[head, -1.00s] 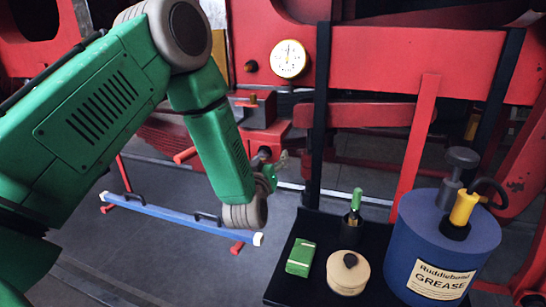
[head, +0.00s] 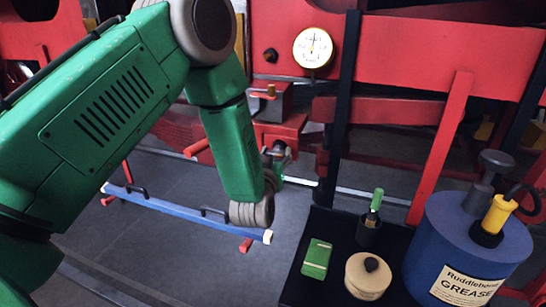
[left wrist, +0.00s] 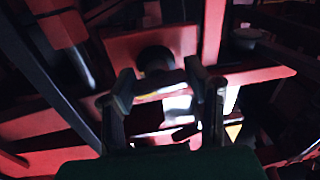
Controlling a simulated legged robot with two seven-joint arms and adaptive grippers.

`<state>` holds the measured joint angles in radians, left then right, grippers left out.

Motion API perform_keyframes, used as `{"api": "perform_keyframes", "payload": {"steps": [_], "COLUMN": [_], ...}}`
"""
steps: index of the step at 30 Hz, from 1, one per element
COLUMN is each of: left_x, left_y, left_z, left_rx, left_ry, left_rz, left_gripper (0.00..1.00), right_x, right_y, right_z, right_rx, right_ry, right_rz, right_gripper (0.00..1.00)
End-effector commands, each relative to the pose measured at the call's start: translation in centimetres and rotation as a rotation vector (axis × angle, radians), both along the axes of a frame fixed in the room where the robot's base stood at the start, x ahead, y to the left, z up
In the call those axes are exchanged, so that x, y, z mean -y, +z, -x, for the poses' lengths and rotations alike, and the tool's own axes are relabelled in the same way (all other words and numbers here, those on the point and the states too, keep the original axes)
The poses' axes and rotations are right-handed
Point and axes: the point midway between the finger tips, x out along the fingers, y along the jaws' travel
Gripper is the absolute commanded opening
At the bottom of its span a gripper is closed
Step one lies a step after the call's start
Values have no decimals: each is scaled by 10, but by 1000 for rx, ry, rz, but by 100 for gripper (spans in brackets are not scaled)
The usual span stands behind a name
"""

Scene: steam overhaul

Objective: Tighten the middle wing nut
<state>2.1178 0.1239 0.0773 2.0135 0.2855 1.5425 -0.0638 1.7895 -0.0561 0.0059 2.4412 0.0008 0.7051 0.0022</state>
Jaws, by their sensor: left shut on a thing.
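My left gripper (head: 280,162) is at the red block (head: 278,132) below the gauge, its fingers pointing away from me. In the left wrist view the two dark fingers (left wrist: 163,86) stand apart, with a small pale bar, seemingly the wing nut (left wrist: 162,88), between their tips. The gripper is shut on it. A dark round knob or boss (left wrist: 155,60) on a red face lies just beyond. The wing nut is mostly hidden in the head view, and I cannot tell there which one it is. My right gripper is not in view.
A gauge (head: 313,48) sits on the red frame above. A black tray (head: 330,222) at lower right holds a green box (head: 316,259), a beige round tin (head: 368,277), a green-handled tool (head: 376,200) and a blue grease can (head: 465,245). A blue bar (head: 180,212) stands low at left.

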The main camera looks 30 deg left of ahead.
Motion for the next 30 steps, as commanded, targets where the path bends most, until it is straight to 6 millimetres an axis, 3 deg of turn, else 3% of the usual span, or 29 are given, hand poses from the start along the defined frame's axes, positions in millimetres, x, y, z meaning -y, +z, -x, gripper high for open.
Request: {"api": "perform_keyframes", "payload": {"steps": [4, 12, 13, 15, 25, 30], "left_x": [-6, -7, -7, -7, -5, 0], "left_y": [-4, -3, -3, -3, -2, -4], "left_z": [2, 3, 3, 3, 4, 22], "left_rx": [-30, -31, -31, -31, -27, -31], "left_ry": [18, 13, 13, 14, 15, 15], "left_rz": [-100, -102, -102, -102, -104, -102], "left_gripper": [14, 14, 49, 66, 66, 66], "right_x": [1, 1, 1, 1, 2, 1], "right_y": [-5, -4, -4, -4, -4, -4], "right_z": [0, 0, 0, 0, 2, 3], "right_rx": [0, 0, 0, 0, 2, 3], "right_ry": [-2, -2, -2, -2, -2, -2], "right_rz": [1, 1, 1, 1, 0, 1], "right_gripper": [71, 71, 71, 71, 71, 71]}}
